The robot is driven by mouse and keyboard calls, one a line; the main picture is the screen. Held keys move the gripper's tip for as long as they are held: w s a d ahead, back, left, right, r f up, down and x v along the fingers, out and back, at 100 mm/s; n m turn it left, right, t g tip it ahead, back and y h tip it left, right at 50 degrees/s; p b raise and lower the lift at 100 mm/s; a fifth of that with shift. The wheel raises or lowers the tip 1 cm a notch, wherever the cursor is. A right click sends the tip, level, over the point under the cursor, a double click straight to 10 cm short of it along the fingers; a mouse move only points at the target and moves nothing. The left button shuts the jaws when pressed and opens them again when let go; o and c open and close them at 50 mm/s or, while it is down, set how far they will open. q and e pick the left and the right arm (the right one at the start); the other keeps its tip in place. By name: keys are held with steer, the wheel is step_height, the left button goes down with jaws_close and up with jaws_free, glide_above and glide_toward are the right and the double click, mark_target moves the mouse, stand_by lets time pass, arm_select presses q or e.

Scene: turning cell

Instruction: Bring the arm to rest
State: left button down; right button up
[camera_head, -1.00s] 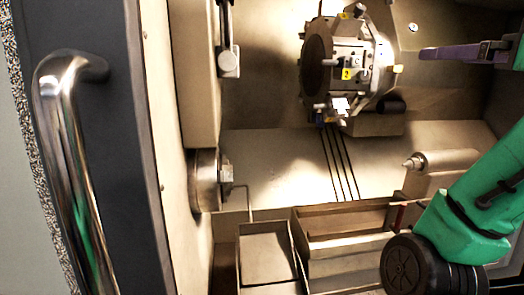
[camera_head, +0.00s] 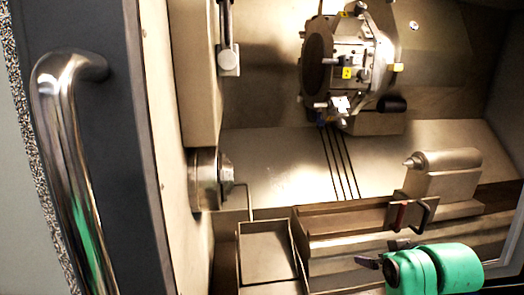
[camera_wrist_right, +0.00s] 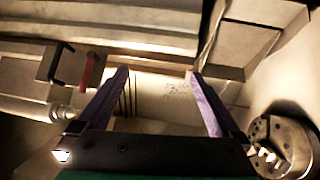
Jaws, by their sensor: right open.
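My right arm (camera_head: 440,270) shows as a green rounded link at the bottom right of the head view, in front of the machine's lower ledge. Its fingers cannot be made out there. In the right wrist view my right gripper (camera_wrist_right: 158,73) is open, with two purple fingers spread apart and nothing between them. My left gripper is in neither view.
The tool turret (camera_head: 345,65) hangs at the back and the tailstock (camera_head: 440,175) stands at the right. The chuck (camera_head: 208,180) is at the left; it also shows in the wrist view (camera_wrist_right: 280,145). A tray (camera_head: 268,250) and the door handle (camera_head: 65,150) are nearer.

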steer(key=s+a+f+n+g, duration=0.1)
steer(key=s+a+f+g, duration=0.15)
steer(key=s+f, duration=0.75)
steer(key=s+a+f+g, duration=0.2)
steer(key=s+f+g, duration=0.2)
steer(key=s+f, duration=0.65)
step_height(320, 180, down, 21)
steer(key=s, duration=0.2)
steer(key=s+d+f+g, duration=0.2)
steer(key=s+f, duration=1.4)
steer(key=s, duration=0.1)
steer(key=shift+d+f, duration=0.15)
steer(key=shift+d, duration=0.25)
